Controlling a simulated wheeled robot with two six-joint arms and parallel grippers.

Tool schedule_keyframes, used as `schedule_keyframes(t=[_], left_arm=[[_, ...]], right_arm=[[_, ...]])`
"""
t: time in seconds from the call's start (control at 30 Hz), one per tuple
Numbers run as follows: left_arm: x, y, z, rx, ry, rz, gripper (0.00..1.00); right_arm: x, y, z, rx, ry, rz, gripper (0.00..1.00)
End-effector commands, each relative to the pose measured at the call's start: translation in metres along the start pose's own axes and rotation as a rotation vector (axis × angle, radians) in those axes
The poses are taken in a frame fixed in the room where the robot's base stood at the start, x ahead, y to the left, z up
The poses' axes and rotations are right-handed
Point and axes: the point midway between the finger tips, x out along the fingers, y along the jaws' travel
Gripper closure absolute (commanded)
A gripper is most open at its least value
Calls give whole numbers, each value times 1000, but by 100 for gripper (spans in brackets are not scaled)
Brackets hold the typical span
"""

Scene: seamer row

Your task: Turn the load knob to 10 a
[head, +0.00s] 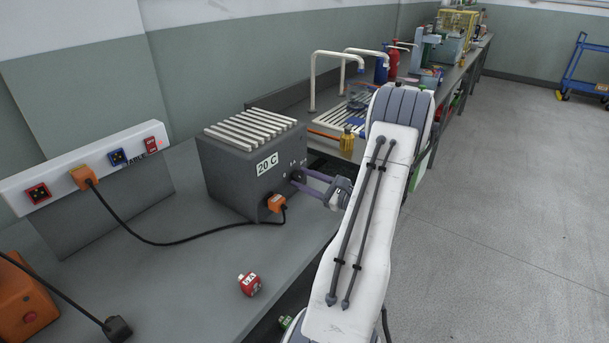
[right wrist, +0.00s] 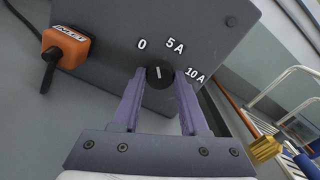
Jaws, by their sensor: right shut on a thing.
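The load knob (right wrist: 160,76) is a small round black knob with a white line on the front face of the grey box (head: 225,175) labelled 20 C. In the right wrist view the labels 0 (right wrist: 142,44), 5 A (right wrist: 175,46) and 10 A (right wrist: 195,76) stand around it. The white line is near upright in that view, roughly between 0 and 5 A. My right gripper (head: 297,181) has its purple fingers shut on the knob, one on each side; they also show in the right wrist view (right wrist: 160,80). My left gripper is not in view.
An orange plug (head: 276,202) with a black cable sits in the box's front, left of the knob. A red 1 A block (head: 249,284) lies on the bench. A socket strip (head: 85,172) runs along the wall.

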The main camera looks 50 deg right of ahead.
Motion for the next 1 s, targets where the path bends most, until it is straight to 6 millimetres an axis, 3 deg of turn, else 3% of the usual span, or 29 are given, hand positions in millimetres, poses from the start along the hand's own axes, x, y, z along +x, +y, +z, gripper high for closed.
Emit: schedule_keyframes(t=[1.0], left_arm=[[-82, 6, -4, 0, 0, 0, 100]], right_arm=[[0, -1, 3, 971, 1, -1, 100]])
